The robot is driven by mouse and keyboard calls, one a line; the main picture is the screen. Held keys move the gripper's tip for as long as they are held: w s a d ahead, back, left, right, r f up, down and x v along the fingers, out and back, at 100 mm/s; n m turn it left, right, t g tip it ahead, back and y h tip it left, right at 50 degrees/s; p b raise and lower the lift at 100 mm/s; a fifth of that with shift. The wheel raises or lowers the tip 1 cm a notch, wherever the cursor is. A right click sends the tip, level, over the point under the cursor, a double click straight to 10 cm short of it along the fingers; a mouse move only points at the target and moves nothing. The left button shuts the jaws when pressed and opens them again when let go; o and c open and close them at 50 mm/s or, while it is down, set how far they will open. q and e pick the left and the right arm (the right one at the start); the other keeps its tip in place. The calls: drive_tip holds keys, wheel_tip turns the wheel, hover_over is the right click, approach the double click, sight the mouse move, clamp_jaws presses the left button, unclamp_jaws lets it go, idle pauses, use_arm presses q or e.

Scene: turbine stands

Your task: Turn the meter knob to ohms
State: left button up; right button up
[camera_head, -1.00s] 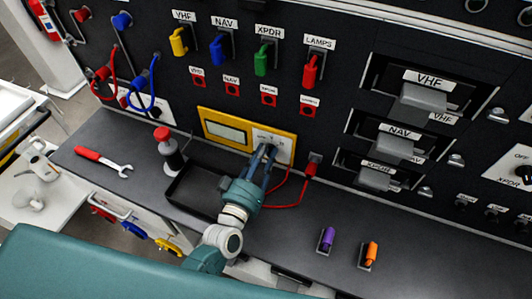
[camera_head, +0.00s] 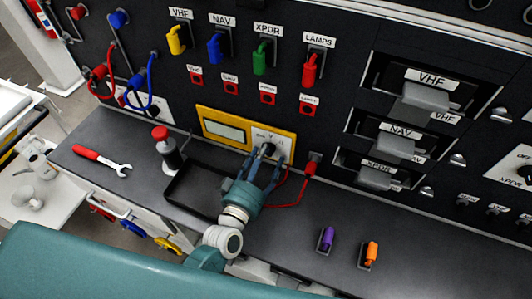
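The yellow-framed meter (camera_head: 288,137) is mounted low on the black panel, with a small grey display on its left side. Its dark knob (camera_head: 267,149) sits on the white dial plate on the right side. My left gripper (camera_head: 264,162) is at the dial, with its two fingers spread apart, one on each side below the knob. I see a gap between the fingers, and whether either touches the knob cannot be told. The dial letters are mostly too small to read or covered. My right gripper is out of view.
A red lead runs from beside the meter to a red plug (camera_head: 310,169). A black tray (camera_head: 178,203), a red-capped bottle (camera_head: 167,150) and a red-handled wrench (camera_head: 103,160) are on the grey shelf. Purple (camera_head: 326,238) and orange (camera_head: 371,254) plugs stand at right, with bare shelf beyond.

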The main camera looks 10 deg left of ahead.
use_arm(q)
drive_tip(key=shift+s, duration=0.1)
drive_tip(key=s, duration=0.2)
drive_tip(key=s+a+p, duration=0.1)
drive_tip(key=s, duration=0.1)
drive_tip(key=shift+s+r, duration=0.1)
drive_tip(key=shift+s, duration=0.2)
idle(0.4)
